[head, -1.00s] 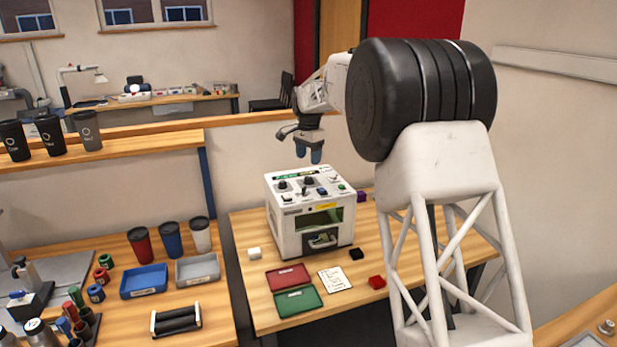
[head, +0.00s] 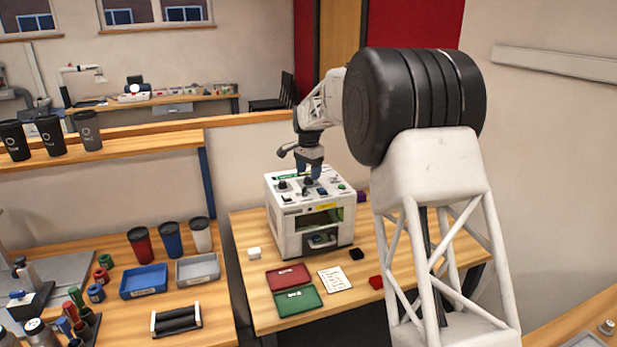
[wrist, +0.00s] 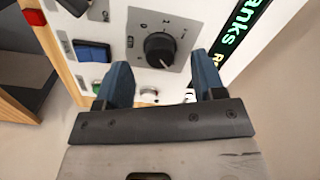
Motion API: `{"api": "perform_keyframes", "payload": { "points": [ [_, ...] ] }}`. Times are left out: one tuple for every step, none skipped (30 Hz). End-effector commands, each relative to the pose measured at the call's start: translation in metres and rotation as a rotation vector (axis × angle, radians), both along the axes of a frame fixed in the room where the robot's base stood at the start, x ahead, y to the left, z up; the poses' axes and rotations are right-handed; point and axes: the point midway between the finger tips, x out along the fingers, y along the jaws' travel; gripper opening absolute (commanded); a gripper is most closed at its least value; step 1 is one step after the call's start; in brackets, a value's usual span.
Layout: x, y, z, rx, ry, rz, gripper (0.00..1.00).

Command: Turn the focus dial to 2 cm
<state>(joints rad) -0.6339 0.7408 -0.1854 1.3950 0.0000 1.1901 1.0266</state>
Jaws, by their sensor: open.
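The white laser marker (head: 292,230) stands on the wooden table, with knobs and switches on its top panel. In the wrist view a round black dial (wrist: 160,49) sits on a grey plate (wrist: 188,25) with small numbers around it. The small lettering is hard to read, and I cannot tell which value the dial's white pointer mark is at. My gripper (wrist: 161,78) is open and empty, its blue fingertips apart and just short of the dial in the picture. In the head view my gripper (head: 309,172) is low over the panel and partly hides it.
A blue switch (wrist: 92,51) and a green button (wrist: 97,86) are left of the dial in the wrist view. A lit display (wrist: 232,38) is on the right. Red (head: 288,274) and green (head: 297,301) trays lie before the machine.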

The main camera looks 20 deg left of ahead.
Motion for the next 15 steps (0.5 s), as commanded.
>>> {"api": "perform_keyframes", "payload": {
  "points": [
    [0.0, 0.0, -0.007, -0.001, 0.002, 0.0, 0.63],
    [0.0, 0.0, -0.01, -0.001, 0.002, 0.0, 0.63],
    [0.0, 0.0, -0.013, -0.002, 0.003, 0.0, 0.63],
    [0.0, 0.0, -0.015, -0.002, 0.003, 0.0, 0.63],
    [0.0, 0.0, -0.017, -0.001, 0.002, 0.0, 0.63],
    [0.0, 0.0, -0.019, -0.001, 0.002, 0.0, 0.63],
    [0.0, 0.0, -0.02, -0.001, 0.001, 0.0, 0.63],
    [0.0, 0.0, -0.021, -0.001, 0.001, 0.0, 0.63],
    [0.0, 0.0, -0.022, -0.001, 0.001, 0.0, 0.63],
    [0.0, 0.0, -0.022, -0.001, 0.0, 0.0, 0.63],
    [0.0, 0.0, -0.022, -0.001, 0.0, 0.0, 0.63],
    [0.0, 0.0, -0.022, 0.0, 0.0, 0.0, 0.63],
    [0.0, 0.0, -0.022, 0.0, 0.0, 0.0, 0.63],
    [0.0, 0.0, -0.022, 0.0, 0.0, 0.0, 0.63],
    [0.0, 0.0, -0.022, -0.001, 0.0, 0.0, 0.63]
  ]
}}
